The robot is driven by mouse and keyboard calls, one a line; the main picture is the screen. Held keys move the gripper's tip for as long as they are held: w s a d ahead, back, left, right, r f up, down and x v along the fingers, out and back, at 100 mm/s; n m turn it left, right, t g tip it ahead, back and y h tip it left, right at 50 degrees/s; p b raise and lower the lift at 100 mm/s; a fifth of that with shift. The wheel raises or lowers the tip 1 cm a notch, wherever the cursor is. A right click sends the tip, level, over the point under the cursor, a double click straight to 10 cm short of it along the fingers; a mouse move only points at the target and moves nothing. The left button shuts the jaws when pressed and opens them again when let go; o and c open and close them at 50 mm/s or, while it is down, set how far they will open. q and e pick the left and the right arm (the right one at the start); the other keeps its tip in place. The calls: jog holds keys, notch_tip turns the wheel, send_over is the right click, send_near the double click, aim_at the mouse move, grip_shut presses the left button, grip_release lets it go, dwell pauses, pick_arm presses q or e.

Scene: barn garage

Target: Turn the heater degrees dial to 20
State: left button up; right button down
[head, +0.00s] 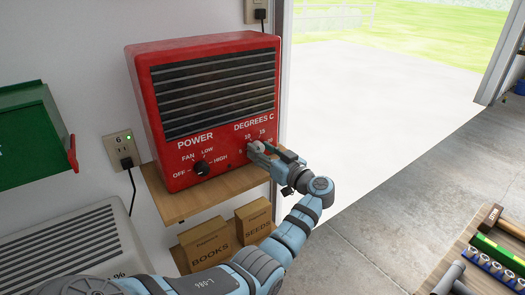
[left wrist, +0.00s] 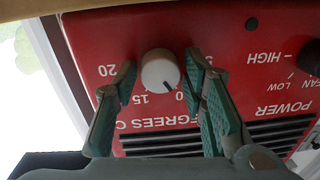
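The red heater (head: 205,105) stands on a wooden shelf. Its DEGREES C dial (head: 256,147) is white and partly hidden by my left gripper (head: 265,152) in the head view. In the left wrist view, which is upside down, the dial (left wrist: 160,70) sits between the two fingers of my left gripper (left wrist: 160,78). The fingers are open, one on each side, with a small gap to the dial. The dial's dark mark points between the 15 and 10 labels. The 20 label lies at the left. My right gripper is not in view.
The black POWER knob (head: 202,168) is on the heater's lower left. Cardboard boxes (head: 208,244) stand below the wooden shelf (head: 215,193). A green box (head: 30,135) is at the left. Open floor (head: 395,200) lies to the right, with tools at lower right.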

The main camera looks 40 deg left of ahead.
pick_arm(q)
jog(key=c, duration=0.7)
jog(key=shift+o, duration=0.3)
